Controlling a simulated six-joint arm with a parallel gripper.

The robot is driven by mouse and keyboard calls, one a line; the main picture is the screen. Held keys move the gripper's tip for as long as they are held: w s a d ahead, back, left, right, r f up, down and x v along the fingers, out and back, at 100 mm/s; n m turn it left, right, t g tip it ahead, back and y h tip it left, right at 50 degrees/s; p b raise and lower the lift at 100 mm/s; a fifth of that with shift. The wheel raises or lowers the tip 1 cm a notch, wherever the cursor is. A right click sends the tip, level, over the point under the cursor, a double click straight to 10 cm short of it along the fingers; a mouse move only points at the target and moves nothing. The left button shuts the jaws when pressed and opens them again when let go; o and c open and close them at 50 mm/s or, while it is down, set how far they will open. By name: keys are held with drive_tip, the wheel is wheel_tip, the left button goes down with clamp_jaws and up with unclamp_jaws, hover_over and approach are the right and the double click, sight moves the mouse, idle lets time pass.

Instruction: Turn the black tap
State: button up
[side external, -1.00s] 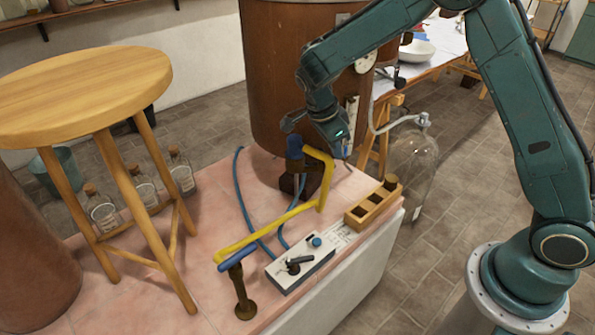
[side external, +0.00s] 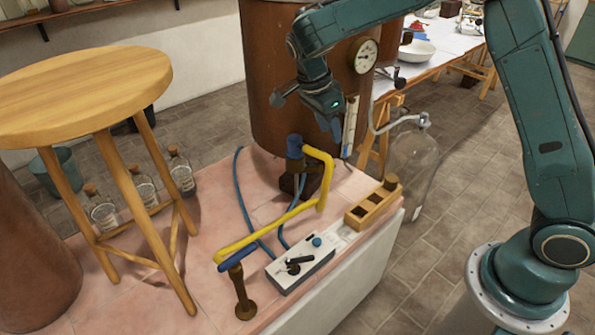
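A black tap with a lever handle (side external: 293,265) sits on top of a small pale box (side external: 302,272) near the front edge of the pink tiled top. The lever points up and to the right in the side external view. My gripper (side external: 337,138) hangs in the air above and behind the box, in front of the copper vessel, pointing down. It is clear of the tap. Its fingertips are small and dark here, so I cannot tell how far apart they are.
A blue knob (side external: 317,241) is on the same box. A yellow pipe (side external: 272,222) runs past it, from a brown post (side external: 242,290) to a blue-topped fitting (side external: 295,147). A wooden block (side external: 373,206) stands to the right, a stool (side external: 85,95) to the left. The copper vessel (side external: 270,80) is behind.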

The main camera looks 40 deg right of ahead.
sight(329, 158)
drive_tip(key=r+n+y, duration=0.1)
drive_tip(key=n, duration=0.4)
drive_tip(key=w+d+r+n+y, duration=0.1)
drive_tip(key=n, duration=0.5)
drive_tip(key=d+r+n+t+y, duration=0.1)
drive_tip(key=r+n, duration=0.1)
drive_tip(key=n, duration=0.3)
drive_tip(key=shift+w+d+n, duration=0.15)
drive_tip(key=shift+w+n, duration=0.1)
drive_tip(key=shift+n, duration=0.05)
drive_tip(key=shift+f, duration=0.15)
wheel_tip(329, 158, down, 14)
drive_tip(key=shift+d+r, duration=0.1)
drive_tip(key=shift+r, duration=0.15)
clamp_jaws()
